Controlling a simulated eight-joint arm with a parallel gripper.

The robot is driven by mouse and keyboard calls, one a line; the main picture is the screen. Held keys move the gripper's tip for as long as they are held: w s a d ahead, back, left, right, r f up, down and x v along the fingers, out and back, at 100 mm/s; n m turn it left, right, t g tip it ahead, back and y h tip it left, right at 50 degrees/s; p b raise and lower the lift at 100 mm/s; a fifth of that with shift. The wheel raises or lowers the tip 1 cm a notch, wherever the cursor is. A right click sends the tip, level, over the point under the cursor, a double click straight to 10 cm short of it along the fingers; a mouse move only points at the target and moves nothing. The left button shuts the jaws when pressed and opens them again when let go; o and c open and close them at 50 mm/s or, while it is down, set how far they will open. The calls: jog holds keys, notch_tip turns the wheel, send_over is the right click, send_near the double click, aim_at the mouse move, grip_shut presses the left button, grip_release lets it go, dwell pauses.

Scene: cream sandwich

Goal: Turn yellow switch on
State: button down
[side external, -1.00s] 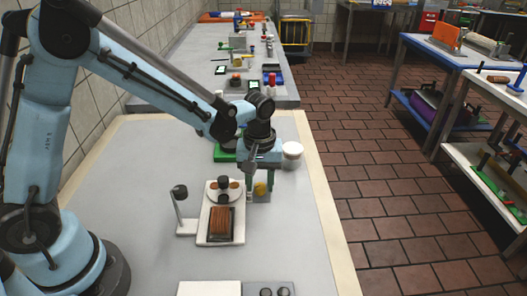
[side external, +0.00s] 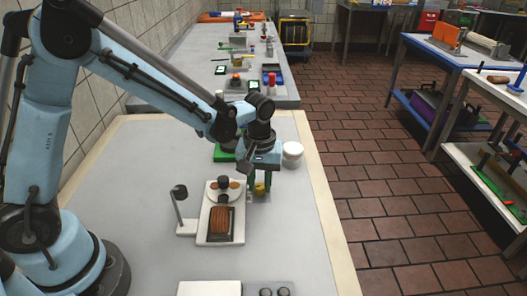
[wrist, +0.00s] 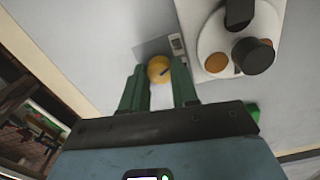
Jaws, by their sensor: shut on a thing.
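The yellow switch (wrist: 159,68) is a round knob on a small grey plate (wrist: 148,48). In the wrist view my gripper (wrist: 160,80) has its two green fingers on either side of the knob, shut on it. A short dark blue mark shows on the knob's face. In the side external view my gripper (side external: 261,185) reaches down over the switch (side external: 260,187), which is partly hidden by the fingers.
A white round plate (wrist: 212,62) with brown discs and dark cylinders lies beside the switch. A white tray (side external: 204,238) with a brown ridged block and a lever stand (side external: 181,205) are nearby. A white round container (side external: 293,151) stands behind right. The table's front middle is mostly clear.

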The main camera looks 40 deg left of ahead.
aim_at(260, 186)
jog(key=m, duration=1)
jog(key=shift+m, duration=0.3)
dwell(0.4)
jog(key=c, duration=1.1)
grip_release()
notch_tip(260, 186, up, 12)
jog(key=shift+r, duration=0.1)
